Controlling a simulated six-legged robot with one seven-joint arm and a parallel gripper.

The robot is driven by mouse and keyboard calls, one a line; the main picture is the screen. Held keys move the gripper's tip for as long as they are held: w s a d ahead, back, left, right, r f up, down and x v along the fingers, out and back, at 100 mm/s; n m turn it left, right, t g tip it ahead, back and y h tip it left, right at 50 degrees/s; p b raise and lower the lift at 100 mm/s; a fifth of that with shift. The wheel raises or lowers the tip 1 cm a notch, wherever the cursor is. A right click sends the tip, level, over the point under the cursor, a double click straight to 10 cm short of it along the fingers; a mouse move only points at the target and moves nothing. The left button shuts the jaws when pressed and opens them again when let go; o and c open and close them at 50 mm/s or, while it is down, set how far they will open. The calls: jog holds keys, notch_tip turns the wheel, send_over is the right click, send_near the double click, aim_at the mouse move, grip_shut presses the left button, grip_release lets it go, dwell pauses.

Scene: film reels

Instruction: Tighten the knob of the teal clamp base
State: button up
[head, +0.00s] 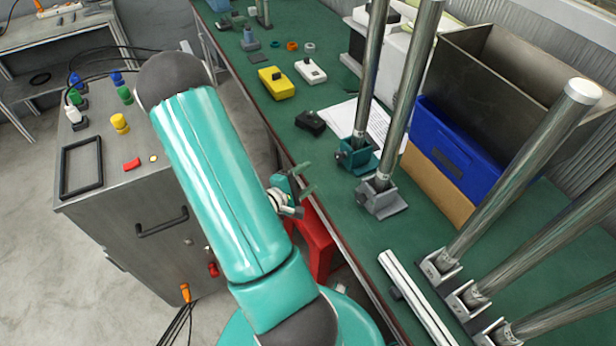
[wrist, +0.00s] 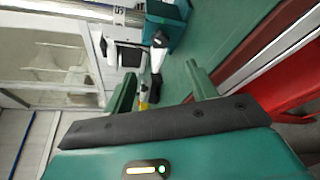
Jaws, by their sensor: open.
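The teal clamp base (head: 358,158) stands upright on the green bench and holds a metal pole (head: 373,70). In the wrist view the teal clamp base (wrist: 168,32) is at the top, beyond the fingertips. A small dark-tipped part (wrist: 159,40) at its side looks like the knob; I cannot tell how tight it is. My gripper (head: 305,182) is at the bench's near edge, left of the clamp base and apart from it. In the wrist view my gripper (wrist: 160,82) has its two fingers spread, with nothing held between them.
A grey clamp base (head: 384,201) with another pole stands close to the teal one. A small black device (head: 310,122) and a paper sheet (head: 372,122) lie behind. A blue binder (head: 452,150) is at right. A red bin (head: 318,245) stands below the bench edge.

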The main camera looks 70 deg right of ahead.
jog(key=n+g+y, duration=0.4)
jog(key=n+y, duration=0.1)
jog(key=n, duration=0.5)
send_near(337, 156)
jog(key=x, duration=0.9)
jog(key=shift+s+d+f, duration=0.1)
jog(key=shift+s+d, duration=0.05)
jog(key=c, duration=1)
jog(key=shift+t, duration=0.3)
